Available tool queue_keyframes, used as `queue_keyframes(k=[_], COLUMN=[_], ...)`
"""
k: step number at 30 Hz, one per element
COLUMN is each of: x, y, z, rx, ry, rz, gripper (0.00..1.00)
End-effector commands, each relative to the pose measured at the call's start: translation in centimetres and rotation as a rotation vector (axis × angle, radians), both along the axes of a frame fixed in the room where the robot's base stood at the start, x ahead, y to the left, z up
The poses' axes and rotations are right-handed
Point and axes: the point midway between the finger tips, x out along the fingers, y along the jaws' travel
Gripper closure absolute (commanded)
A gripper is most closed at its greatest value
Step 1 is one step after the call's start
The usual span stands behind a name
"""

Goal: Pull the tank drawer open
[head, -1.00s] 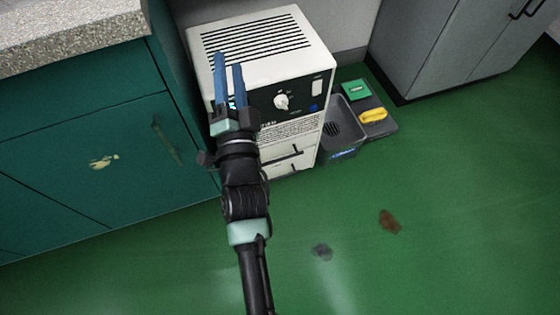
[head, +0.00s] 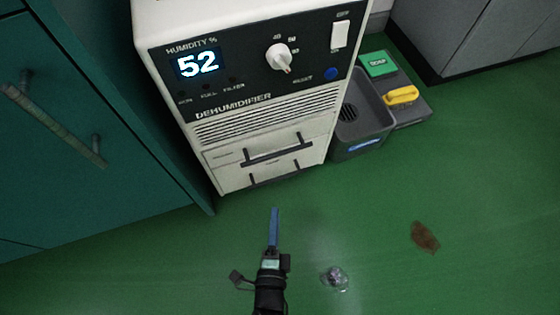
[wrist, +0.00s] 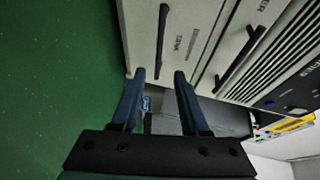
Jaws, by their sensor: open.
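The white dehumidifier (head: 250,120) has two drawers low on its front, each with a dark bar handle. The lower drawer, its small label apparently reading tank, has a handle (head: 275,172), which also shows in the wrist view (wrist: 162,40). The upper drawer's handle (head: 277,150) lies just above. Both drawers look shut. My gripper (head: 275,210) is open and empty, in front of and below the lower drawer in the head view. In the wrist view its blue fingertips (wrist: 159,73) straddle one end of the lower handle's line; a gap seems to remain.
A grey bin (head: 362,125) and a tray with a yellow item (head: 401,95) and green box (head: 379,63) stand right of the dehumidifier. A green cabinet (head: 90,190) is at left. A brown stain (head: 424,237) and crumpled clear item (head: 335,278) lie on open floor.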

Motion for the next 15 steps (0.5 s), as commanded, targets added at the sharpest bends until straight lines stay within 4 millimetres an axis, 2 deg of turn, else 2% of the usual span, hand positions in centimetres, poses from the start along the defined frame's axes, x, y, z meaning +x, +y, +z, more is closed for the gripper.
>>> queue_keyframes(k=[5, 15], x=[0.8, 7.5], y=[-0.2, -0.7], z=[-0.6, -2.1], rx=[0.002, 0.003], ry=[0.002, -0.001], rz=[-0.002, -0.001], gripper=[0.55, 0.55])
